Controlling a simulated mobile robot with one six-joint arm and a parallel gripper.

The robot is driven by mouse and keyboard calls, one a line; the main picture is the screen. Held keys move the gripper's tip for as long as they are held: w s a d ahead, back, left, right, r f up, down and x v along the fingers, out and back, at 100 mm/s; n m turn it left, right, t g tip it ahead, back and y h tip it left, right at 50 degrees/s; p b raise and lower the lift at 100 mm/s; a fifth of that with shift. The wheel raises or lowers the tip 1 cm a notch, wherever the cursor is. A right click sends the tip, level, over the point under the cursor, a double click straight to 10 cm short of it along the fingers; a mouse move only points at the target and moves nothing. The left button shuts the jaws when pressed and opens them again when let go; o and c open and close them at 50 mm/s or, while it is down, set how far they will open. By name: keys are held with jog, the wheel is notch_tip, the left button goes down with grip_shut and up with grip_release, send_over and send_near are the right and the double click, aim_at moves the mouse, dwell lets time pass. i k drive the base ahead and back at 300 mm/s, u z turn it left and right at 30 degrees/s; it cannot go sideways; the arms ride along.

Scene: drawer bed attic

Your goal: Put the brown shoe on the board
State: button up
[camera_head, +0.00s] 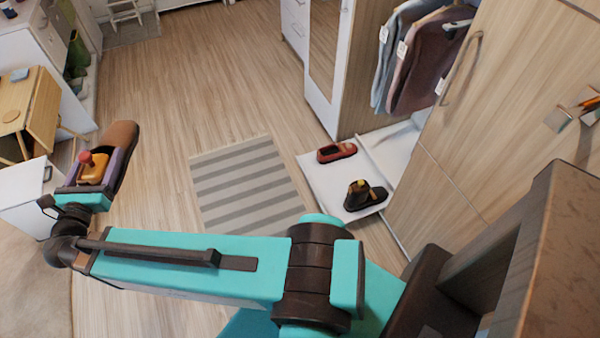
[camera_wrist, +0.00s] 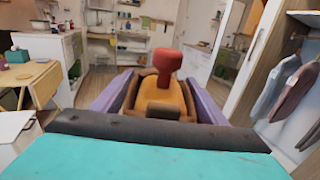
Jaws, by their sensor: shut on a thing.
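The brown shoe (camera_head: 122,140) is in my gripper (camera_head: 94,172), at the left of the head view, raised above the floor. Its toe points up and away from my gripper. An orange part with a red knob sits in its opening. In the wrist view the shoe (camera_wrist: 160,92) lies between the purple fingers of my gripper (camera_wrist: 162,100), which close on its sides. The white board (camera_head: 334,181) lies on the floor at the right, well apart from the held shoe. It bears a red shoe (camera_head: 337,152) and a dark shoe (camera_head: 364,195) with a yellow knob.
A grey striped rug (camera_head: 247,182) lies between my gripper and the board. A wardrobe with hanging clothes (camera_head: 412,58) stands behind the board, with a wooden door (camera_head: 475,150) beside it. A small wooden table (camera_head: 30,115) is at the left. The middle floor is clear.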

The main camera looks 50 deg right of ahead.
aim_at(342, 175)
jog(key=u, duration=0.3)
jog(key=i, duration=0.95)
jog(key=z, duration=0.35)
